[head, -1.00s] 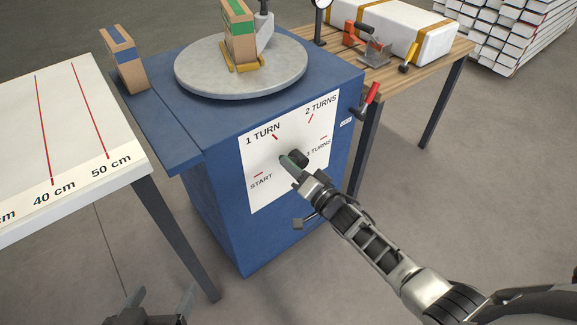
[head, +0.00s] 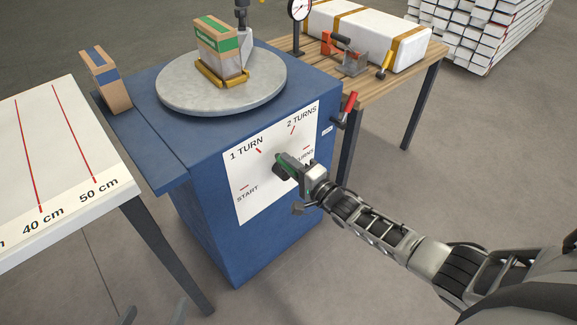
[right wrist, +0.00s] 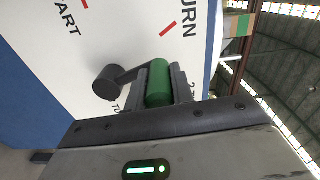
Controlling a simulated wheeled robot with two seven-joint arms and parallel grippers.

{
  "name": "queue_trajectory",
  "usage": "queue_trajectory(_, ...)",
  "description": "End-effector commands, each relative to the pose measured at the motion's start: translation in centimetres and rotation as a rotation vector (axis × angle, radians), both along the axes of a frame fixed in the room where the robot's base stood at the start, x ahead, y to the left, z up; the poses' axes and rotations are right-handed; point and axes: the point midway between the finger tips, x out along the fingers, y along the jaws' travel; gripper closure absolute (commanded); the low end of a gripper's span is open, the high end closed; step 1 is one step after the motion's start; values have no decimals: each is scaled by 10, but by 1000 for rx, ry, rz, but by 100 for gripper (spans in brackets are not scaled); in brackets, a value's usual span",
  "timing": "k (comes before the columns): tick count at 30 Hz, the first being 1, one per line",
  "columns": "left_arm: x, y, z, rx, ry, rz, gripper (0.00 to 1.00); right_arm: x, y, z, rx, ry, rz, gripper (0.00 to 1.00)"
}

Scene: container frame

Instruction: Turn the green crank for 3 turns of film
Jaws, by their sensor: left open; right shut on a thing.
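The green crank handle (head: 287,160) sticks out from a dark hub (head: 281,172) on the white dial of the blue machine (head: 210,225). The handle is up and right of the hub, toward the 2 TURNS side. My right gripper (head: 294,166) is shut on it; the right wrist view shows the green handle (right wrist: 159,84) between the fingers, beside the hub (right wrist: 108,82). A cardboard box with a green stripe (head: 215,52) stands on the grey turntable (head: 185,98). My left gripper (head: 153,314) is open and empty at the bottom edge, partly cut off.
A white table marked in centimetres (head: 70,150) stands at left. A box with a blue stripe (head: 106,80) stands on the machine's side ledge. A red-handled lever (head: 349,103) is at the machine's right edge. A wooden table (head: 390,80) with a white strapped case is behind.

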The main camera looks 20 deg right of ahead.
Motion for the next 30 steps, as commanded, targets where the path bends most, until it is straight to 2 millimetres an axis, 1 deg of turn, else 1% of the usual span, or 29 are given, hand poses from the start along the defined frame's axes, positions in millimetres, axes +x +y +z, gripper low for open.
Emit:
queue_trajectory(1,0,0,0,0,0,0,24,1,1,2,7,-4,1,100)
queue_trajectory(11,0,0,0,0,-1,1,24,1,1,2,8,-3,2,100)
queue_trajectory(12,0,0,0,0,-1,1,24,1,1,2,7,-3,2,68)
queue_trajectory(13,0,0,0,0,-1,1,24,1,1,2,7,-3,2,60)
queue_trajectory(14,0,0,0,0,-1,1,24,1,1,2,7,-3,2,55)
queue_trajectory(21,0,0,0,0,-1,1,24,0,1,0,4,0,1,55)
queue_trajectory(24,0,0,1,0,-1,1,24,-3,-1,0,4,1,1,55)
queue_trajectory(26,0,0,3,-1,0,1,24,-8,-3,0,3,2,1,55)
queue_trajectory(29,0,0,6,-1,2,1,24,-23,-8,1,2,4,2,55)
queue_trajectory(30,0,0,7,-3,4,2,24,-32,-11,1,2,4,2,55)
